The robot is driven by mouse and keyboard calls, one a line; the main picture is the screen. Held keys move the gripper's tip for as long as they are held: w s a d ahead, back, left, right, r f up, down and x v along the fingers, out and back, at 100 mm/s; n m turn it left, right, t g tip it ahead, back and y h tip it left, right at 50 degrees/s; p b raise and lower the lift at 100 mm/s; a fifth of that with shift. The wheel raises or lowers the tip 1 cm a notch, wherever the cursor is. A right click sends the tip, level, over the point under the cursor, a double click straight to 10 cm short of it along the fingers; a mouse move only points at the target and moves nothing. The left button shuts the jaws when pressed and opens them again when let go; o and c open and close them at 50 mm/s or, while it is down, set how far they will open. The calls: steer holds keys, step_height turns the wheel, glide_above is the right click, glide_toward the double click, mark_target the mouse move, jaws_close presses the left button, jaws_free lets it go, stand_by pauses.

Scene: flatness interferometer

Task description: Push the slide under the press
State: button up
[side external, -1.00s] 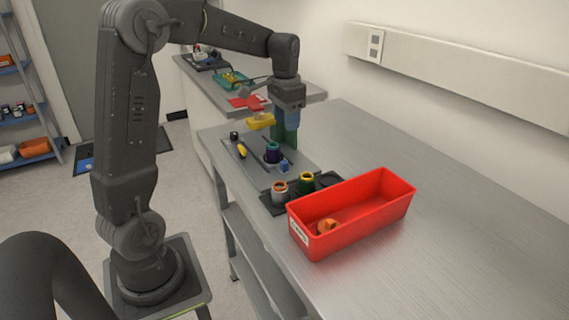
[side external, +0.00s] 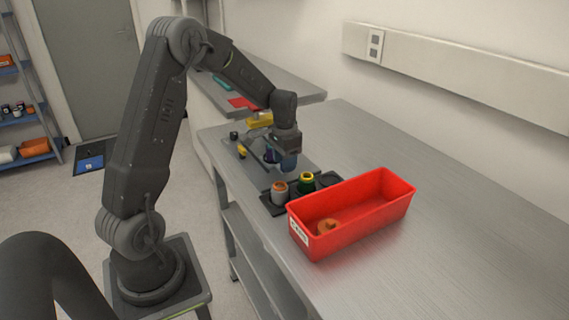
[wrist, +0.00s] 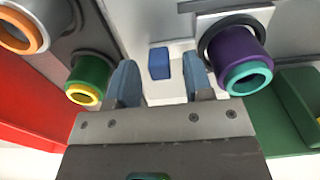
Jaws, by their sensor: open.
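My gripper (side external: 288,165) is low over the fixture on the bench, with its fingers pointing down. In the wrist view my gripper (wrist: 161,80) is open, and a small blue block (wrist: 159,63) shows between its two blue fingers, with no visible contact. The block stands on a pale plate, which seems part of the slide. A purple cylinder with a teal ring (wrist: 238,55) sits in a dark round seat just right of the fingers; it also shows in the side view (side external: 269,156), partly hidden. A green body (wrist: 290,110), perhaps the press, is at the right. A yellow part (side external: 259,121) stands behind my wrist.
A dark rack (side external: 270,203) holds a grey cylinder with an orange ring (side external: 280,187) and a green one with a yellow ring (side external: 307,178). A red bin (side external: 355,215) with an orange piece (side external: 327,226) stands in front. The bench's right side is clear.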

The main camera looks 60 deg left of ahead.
steer(key=shift+f, duration=0.55)
jaws_close()
